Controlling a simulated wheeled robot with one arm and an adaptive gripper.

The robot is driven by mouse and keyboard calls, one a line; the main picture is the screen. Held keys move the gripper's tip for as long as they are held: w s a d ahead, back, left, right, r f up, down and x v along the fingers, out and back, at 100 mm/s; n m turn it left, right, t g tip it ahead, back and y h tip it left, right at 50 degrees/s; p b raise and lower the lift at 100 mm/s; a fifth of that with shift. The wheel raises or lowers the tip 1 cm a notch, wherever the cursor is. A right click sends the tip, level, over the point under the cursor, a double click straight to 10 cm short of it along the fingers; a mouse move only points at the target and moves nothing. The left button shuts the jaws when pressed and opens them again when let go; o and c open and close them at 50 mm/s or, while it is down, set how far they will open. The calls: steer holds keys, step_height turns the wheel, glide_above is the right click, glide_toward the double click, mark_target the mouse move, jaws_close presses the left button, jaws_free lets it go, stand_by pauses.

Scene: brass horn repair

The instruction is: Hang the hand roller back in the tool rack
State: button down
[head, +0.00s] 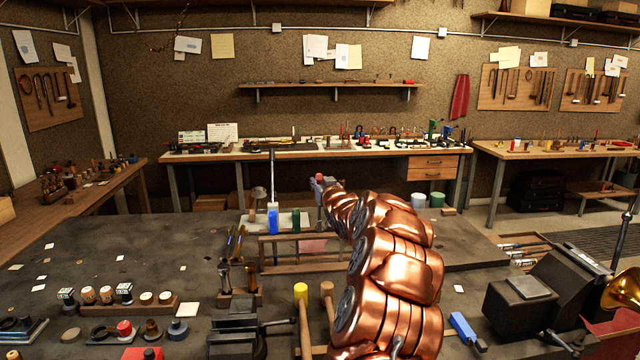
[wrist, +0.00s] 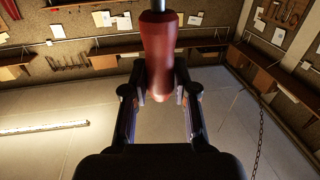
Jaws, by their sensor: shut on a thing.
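The hand roller's dark red handle (wrist: 157,50) stands between the two fingers of my gripper (wrist: 161,92) in the wrist view. The fingers are shut on its lower end. In the head view my gripper (head: 322,186) is small and held above the bench, partly hidden by my copper-coloured arm. A bit of red shows at it. The low wooden tool rack (head: 285,268) stands on the bench below my gripper, its right part hidden behind my arm. Blue and green handles show at its top.
A vise (head: 238,325) and mallets (head: 302,305) stand in front of the rack. Pliers-like tools (head: 233,245) stand left of it. A dark machine (head: 535,305) and a brass horn bell (head: 625,290) are at the right. The bench's left rear surface is mostly clear.

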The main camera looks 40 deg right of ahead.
steer(key=shift+f+b, duration=0.55)
steer(key=shift+f, duration=0.35)
steer(key=shift+f, duration=0.2)
stand_by(1.0)
steer(key=shift+f+b, duration=3.05)
steer(key=shift+f, duration=1.55)
steer(key=c, duration=0.8)
jaws_free()
glide_toward(320, 221)
steer(key=shift+s+a+r, duration=0.25)
steer(key=shift+s+r, duration=0.2)
steer(key=shift+s+a+r, duration=0.25)
steer(key=shift+s+r, duration=0.2)
